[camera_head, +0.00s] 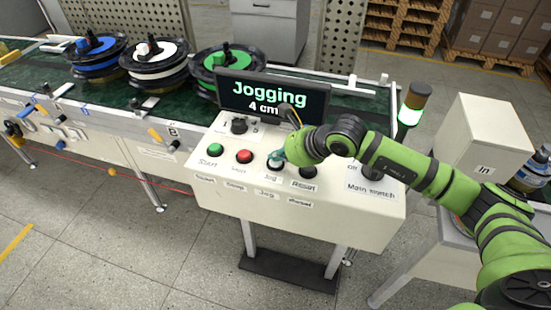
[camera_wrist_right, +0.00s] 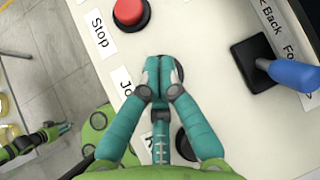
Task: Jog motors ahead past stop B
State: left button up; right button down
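My right gripper (camera_head: 278,157) is over the Jog button on the control panel (camera_head: 225,190). Its teal fingers are together and empty in the right wrist view (camera_wrist_right: 160,72), their tips over the mostly hidden button. The display (camera_head: 272,97) reads "Jogging 4 cm". On the conveyor stand hub motors with blue (camera_head: 95,50), white (camera_head: 155,62) and green (camera_head: 225,62) tops. The B label (camera_head: 173,132) is on the near rail, left of the display. A second green arm with a gripper (camera_wrist_right: 62,129), likely my left, shows small in the right wrist view; its opening is unclear.
The green Start (camera_head: 215,149), red Stop (camera_head: 244,157) and Reset (camera_head: 308,172) buttons flank my right gripper. A blue-handled Back/Forward lever (camera_wrist_right: 290,73) stands close by. A signal tower (camera_head: 411,106) glows green. A white box marked "In" (camera_head: 482,140) stands right.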

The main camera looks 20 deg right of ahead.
aim_at(279, 162)
jog(key=shift+r+p, duration=0.35)
jog(key=shift+r, duration=0.5)
jog(key=shift+r+p, duration=1.2)
jog(key=shift+r, duration=1.35)
jog(key=shift+f, duration=0.1)
